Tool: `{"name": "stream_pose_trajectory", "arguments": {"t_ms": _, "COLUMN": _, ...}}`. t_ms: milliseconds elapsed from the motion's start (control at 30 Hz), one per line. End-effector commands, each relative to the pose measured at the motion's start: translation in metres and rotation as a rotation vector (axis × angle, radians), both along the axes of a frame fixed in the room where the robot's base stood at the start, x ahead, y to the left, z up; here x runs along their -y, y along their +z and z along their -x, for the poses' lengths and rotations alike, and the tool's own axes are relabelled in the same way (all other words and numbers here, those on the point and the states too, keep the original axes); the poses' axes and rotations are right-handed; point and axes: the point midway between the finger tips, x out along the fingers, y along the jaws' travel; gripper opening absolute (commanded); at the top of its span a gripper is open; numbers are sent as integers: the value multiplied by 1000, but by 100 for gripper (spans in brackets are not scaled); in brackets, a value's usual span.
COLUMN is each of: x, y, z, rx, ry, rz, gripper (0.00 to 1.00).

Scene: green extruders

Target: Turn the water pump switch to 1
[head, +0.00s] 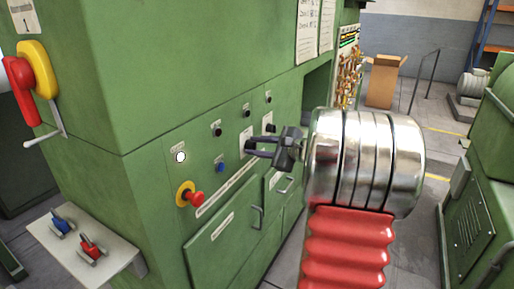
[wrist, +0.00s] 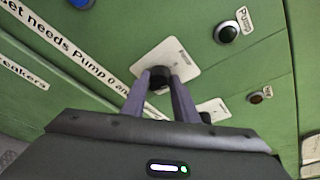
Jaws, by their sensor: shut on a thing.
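My gripper (head: 252,147) reaches the green machine's control panel in the head view. In the wrist view its two grey fingers (wrist: 160,80) close around a black rotary switch (wrist: 158,74). The switch sits on a white plate (wrist: 180,55), which also shows in the head view (head: 246,134). The plate's lettering is too small to read surely, so I cannot confirm it names the water pump. The switch's pointer position is hidden between the fingers.
A second white plate (wrist: 215,106) with a black knob is close beside my fingers. A black button (wrist: 227,32) labelled "Pump" is nearby. In the head view, a red emergency button (head: 195,197), a blue button (head: 220,168) and a white button (head: 180,157) sit to the left.

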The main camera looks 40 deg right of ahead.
Motion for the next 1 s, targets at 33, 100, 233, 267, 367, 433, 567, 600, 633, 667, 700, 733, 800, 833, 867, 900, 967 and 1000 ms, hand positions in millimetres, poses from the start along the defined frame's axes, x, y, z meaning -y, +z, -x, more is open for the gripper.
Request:
{"name": "stream_pose_trajectory", "arguments": {"t_ms": 33, "x": -1, "y": 0, "z": -1, "rx": -12, "ry": 4, "rz": -31, "gripper": 4}}
{"name": "stream_pose_trajectory", "arguments": {"t_ms": 100, "x": 0, "y": 0, "z": -1, "rx": -30, "ry": 5, "rz": -83, "gripper": 4}}
{"name": "stream_pose_trajectory", "arguments": {"t_ms": 233, "x": 1, "y": 0, "z": -1, "rx": -66, "ry": 4, "rz": -180, "gripper": 4}}
{"name": "stream_pose_trajectory", "arguments": {"t_ms": 267, "x": 1, "y": 0, "z": -1, "rx": -74, "ry": 3, "rz": -203, "gripper": 4}}
{"name": "stream_pose_trajectory", "arguments": {"t_ms": 367, "x": 2, "y": 0, "z": -1, "rx": -102, "ry": 4, "rz": -281, "gripper": 4}}
{"name": "stream_pose_trajectory", "arguments": {"t_ms": 433, "x": 2, "y": 0, "z": -1, "rx": -122, "ry": 3, "rz": -337, "gripper": 4}}
{"name": "stream_pose_trajectory", "arguments": {"t_ms": 567, "x": 3, "y": 0, "z": -2, "rx": -159, "ry": 4, "rz": -442, "gripper": 4}}
{"name": "stream_pose_trajectory", "arguments": {"t_ms": 600, "x": 4, "y": 0, "z": -1, "rx": -171, "ry": 2, "rz": -472, "gripper": 4}}
{"name": "stream_pose_trajectory", "arguments": {"t_ms": 633, "x": 4, "y": 0, "z": -1, "rx": -179, "ry": 1, "rz": -496, "gripper": 4}}
{"name": "stream_pose_trajectory", "arguments": {"t_ms": 667, "x": 4, "y": 0, "z": -1, "rx": -186, "ry": 2, "rz": -519, "gripper": 4}}
{"name": "stream_pose_trajectory", "arguments": {"t_ms": 700, "x": 4, "y": 1, "z": -2, "rx": -196, "ry": 2, "rz": -548, "gripper": 4}}
{"name": "stream_pose_trajectory", "arguments": {"t_ms": 733, "x": 5, "y": 1, "z": -2, "rx": -204, "ry": 1, "rz": -568, "gripper": 4}}
{"name": "stream_pose_trajectory", "arguments": {"t_ms": 800, "x": 5, "y": 0, "z": -2, "rx": -221, "ry": 1, "rz": -614, "gripper": 4}}
{"name": "stream_pose_trajectory", "arguments": {"t_ms": 833, "x": 5, "y": 0, "z": -2, "rx": -228, "ry": 1, "rz": -631, "gripper": 4}}
{"name": "stream_pose_trajectory", "arguments": {"t_ms": 867, "x": 5, "y": 0, "z": -2, "rx": -233, "ry": 1, "rz": -648, "gripper": 4}}
{"name": "stream_pose_trajectory", "arguments": {"t_ms": 900, "x": 5, "y": 0, "z": -2, "rx": -240, "ry": 0, "rz": -668, "gripper": 4}}
{"name": "stream_pose_trajectory", "arguments": {"t_ms": 967, "x": 5, "y": 0, "z": -2, "rx": -249, "ry": 1, "rz": -695, "gripper": 4}}
{"name": "stream_pose_trajectory", "arguments": {"t_ms": 1000, "x": 5, "y": 1, "z": -2, "rx": -254, "ry": 1, "rz": -711, "gripper": 4}}
